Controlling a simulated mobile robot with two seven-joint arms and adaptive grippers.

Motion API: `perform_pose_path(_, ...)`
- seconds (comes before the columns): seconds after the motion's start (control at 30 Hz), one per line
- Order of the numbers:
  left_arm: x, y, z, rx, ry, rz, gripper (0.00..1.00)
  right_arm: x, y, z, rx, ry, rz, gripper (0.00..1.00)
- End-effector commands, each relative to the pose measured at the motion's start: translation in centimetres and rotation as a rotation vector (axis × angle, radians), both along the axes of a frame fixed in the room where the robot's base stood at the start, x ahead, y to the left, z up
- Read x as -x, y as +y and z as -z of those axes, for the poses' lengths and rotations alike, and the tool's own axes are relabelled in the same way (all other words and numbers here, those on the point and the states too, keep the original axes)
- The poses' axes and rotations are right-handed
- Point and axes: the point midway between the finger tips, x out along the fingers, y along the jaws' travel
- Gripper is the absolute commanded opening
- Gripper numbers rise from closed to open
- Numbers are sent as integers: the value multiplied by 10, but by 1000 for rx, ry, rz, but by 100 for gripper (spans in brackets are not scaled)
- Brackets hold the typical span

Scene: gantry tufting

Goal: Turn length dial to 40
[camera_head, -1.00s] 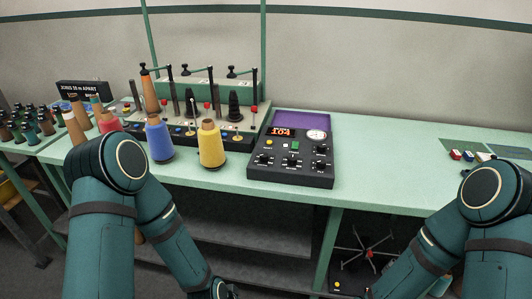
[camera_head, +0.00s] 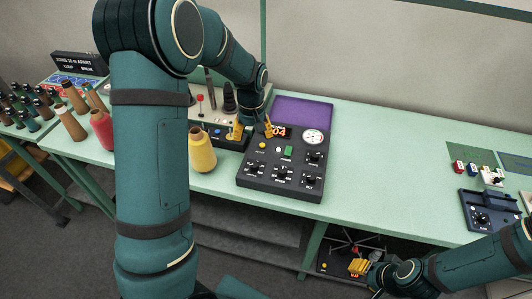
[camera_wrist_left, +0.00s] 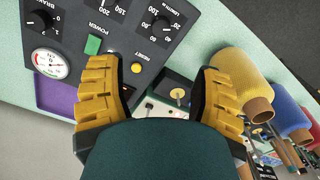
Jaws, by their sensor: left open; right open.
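The length dial (camera_head: 253,170) is the black knob at the lower left of the dark control box (camera_head: 262,187). In the left wrist view the length dial (camera_wrist_left: 162,22) shows near the top, with white numbers around it; I cannot read its setting. My left gripper (camera_head: 252,131) is open and empty over the box's back left corner, behind the dial and apart from it. In the left wrist view its yellow fingers (camera_wrist_left: 160,75) are spread below the dial. My right gripper (camera_head: 360,267) is open, low in front of the table.
The box also bears a red display (camera_head: 278,132), a green power button (camera_head: 288,152), a yellow reset button (camera_head: 262,145), a gauge (camera_head: 313,137) and other knobs. A yellow yarn cone (camera_head: 202,152) stands close left.

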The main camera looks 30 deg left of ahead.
Motion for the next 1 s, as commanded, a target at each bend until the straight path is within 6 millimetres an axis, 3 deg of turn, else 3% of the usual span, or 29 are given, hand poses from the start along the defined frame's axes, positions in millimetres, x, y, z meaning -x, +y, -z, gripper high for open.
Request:
perform_pose_path(0.6, 1, -1, 110, 2, 4, 2, 65, 0, 0, 5, 1, 0, -1, 47)
perform_pose_path(0.8, 0, -1, 131, 2, 2, 3, 65, 0, 0, 5, 1, 0, -1, 47)
perform_pose_path(1.0, 0, -1, 137, 1, 0, 2, 65, 0, 0, 5, 1, 0, -1, 47)
